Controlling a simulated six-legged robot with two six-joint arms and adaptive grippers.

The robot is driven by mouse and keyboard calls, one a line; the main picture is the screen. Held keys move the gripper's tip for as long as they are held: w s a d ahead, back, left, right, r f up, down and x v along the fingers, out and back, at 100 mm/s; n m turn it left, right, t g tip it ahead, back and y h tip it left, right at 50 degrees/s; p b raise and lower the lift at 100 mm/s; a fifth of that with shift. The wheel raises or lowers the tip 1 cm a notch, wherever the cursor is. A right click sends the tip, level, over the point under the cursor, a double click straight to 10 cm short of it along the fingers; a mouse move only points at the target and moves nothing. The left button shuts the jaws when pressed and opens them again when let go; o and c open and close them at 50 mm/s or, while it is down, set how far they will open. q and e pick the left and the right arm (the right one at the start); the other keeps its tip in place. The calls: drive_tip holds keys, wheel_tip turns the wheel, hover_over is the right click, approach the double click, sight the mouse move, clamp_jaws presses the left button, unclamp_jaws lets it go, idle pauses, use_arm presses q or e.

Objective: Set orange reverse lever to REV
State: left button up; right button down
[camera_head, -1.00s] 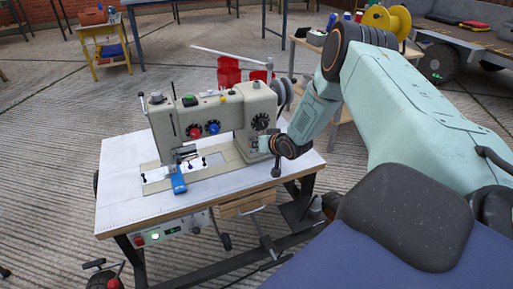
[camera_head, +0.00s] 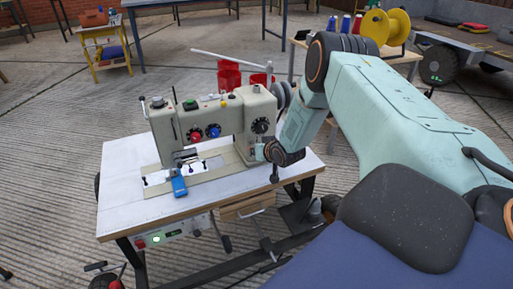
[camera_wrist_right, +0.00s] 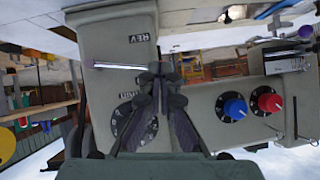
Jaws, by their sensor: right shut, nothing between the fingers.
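A beige sewing machine (camera_head: 237,112) stands on a white-topped table (camera_head: 130,205). In the right wrist view its body (camera_wrist_right: 105,30) fills much of the picture, and a REV label (camera_wrist_right: 139,38) shows on it. A thin pale rod (camera_wrist_right: 119,66) sticks out below the label in that view, its end close to my fingertips. I cannot make out any orange on it, nor tell whether it is touched. My right gripper (camera_wrist_right: 160,72) is shut and empty, in front of the machine's right-hand column. In the head view my wrist largely hides it. My left gripper is out of view.
A round black dial (camera_head: 261,125) sits on the column above my wrist. Blue and red knobs (camera_wrist_right: 236,108) are on the machine's arm. A handwheel (camera_head: 284,95) and red spools (camera_head: 229,73) stand beyond it. The table's front left is clear.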

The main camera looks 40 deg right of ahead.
drive_tip(key=f, duration=0.1)
drive_tip(key=f+n+h, duration=0.1)
drive_tip(key=f+p, duration=0.1)
drive_tip(key=shift+w+a+f+n+g+h, duration=0.15)
drive_tip(key=shift+a+n+g+h, duration=0.15)
drive_tip(key=shift+a+g+h, duration=0.1)
drive_tip(key=shift+r+p, duration=0.85)
drive_tip(key=shift+r, duration=0.1)
